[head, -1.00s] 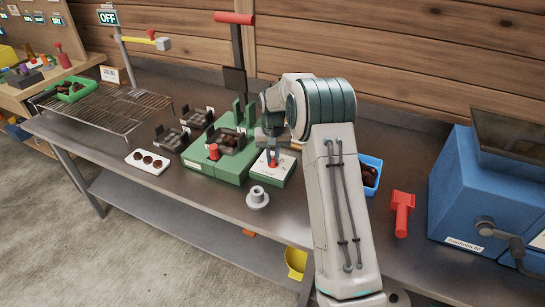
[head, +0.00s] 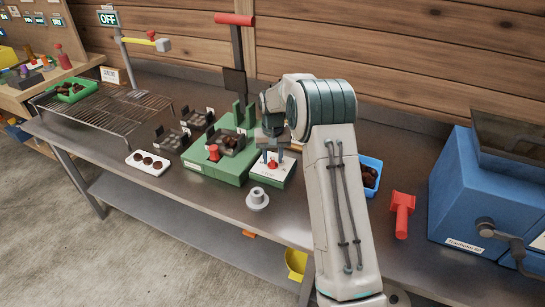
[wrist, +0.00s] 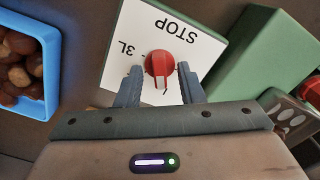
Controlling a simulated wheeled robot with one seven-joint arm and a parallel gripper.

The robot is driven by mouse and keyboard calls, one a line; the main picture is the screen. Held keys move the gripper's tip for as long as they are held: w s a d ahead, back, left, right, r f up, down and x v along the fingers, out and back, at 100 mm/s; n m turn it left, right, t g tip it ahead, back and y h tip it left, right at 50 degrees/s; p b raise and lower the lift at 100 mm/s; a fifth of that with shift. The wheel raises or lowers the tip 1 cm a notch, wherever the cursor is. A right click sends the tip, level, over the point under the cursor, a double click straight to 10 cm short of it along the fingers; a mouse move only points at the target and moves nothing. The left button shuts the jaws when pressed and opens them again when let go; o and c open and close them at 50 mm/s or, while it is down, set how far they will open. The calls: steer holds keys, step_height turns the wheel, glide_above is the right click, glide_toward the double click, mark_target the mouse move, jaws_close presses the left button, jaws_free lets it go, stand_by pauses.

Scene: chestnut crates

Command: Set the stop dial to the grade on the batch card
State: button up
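The stop dial (wrist: 159,64) is a red knob with a ridge on a white plate (wrist: 207,50) marked STOP and 3L, upside down in the wrist view. Its ridge points down in that view, towards a mark partly hidden by my gripper. In the head view the red dial (head: 272,165) shows under my gripper (head: 272,153). My gripper (wrist: 159,88) is open, one finger on each side of the dial, with gaps visible. A small cream card (head: 113,76) stands at the back left; its writing is too small to read, so I cannot tell if it is the batch card.
A green press (head: 205,165) with a red knob stands just left of the dial. A blue tray of chestnuts (wrist: 50,62) is beside it. A grey flanged piece (head: 257,199), a red-handled tool (head: 402,213) and a large blue machine (head: 465,195) are on the bench.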

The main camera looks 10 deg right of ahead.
mark_target(273, 159)
step_height(273, 159, up, 14)
steer(key=shift+b, duration=0.3)
steer(key=shift+f, duration=0.1)
steer(key=s+r+t, duration=0.1)
steer(key=s+r, duration=0.2)
steer(key=s, duration=0.7)
steer(key=s+r+t, duration=0.1)
steer(key=s+r, duration=0.3)
steer(key=s, duration=0.5)
steer(key=s+f, duration=0.2)
steer(key=s, duration=0.7)
steer(key=s+f+n, duration=0.1)
steer(key=s+f, duration=0.2)
steer(key=s, duration=0.6)
steer(key=shift+s+a+f+t, duration=0.2)
steer(key=shift+t, duration=0.2)
